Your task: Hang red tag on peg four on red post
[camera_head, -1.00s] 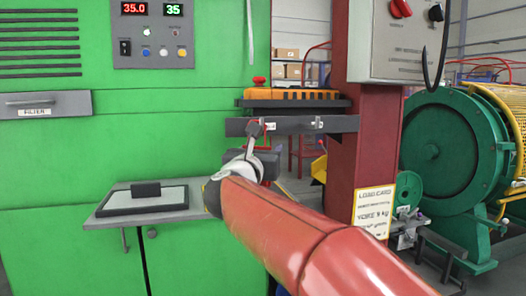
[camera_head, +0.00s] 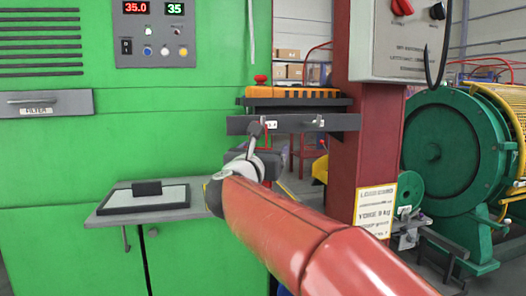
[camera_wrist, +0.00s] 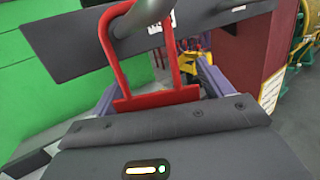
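The red tag (camera_wrist: 155,98) is a flat plate with a tall red loop, in the wrist view. A thick grey rounded rod (camera_wrist: 143,18), which looks like a peg, crosses in front of the loop's top; I cannot tell whether it passes through. My gripper (camera_wrist: 160,80) has purple fingers to the left and right of the tag's plate; whether they press on it is unclear. In the head view my gripper (camera_head: 256,150) is just below the left part of the dark peg bar (camera_head: 292,123), beside the red post (camera_head: 362,150). Peg numbers are unreadable.
A green cabinet (camera_head: 90,150) with a small grey shelf (camera_head: 105,217) stands at left. A grey switch box (camera_head: 395,45) is on the post above, and a sign (camera_head: 375,211) below. Green machinery (camera_head: 445,155) stands at right. Another peg (camera_head: 318,121) projects from the bar.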

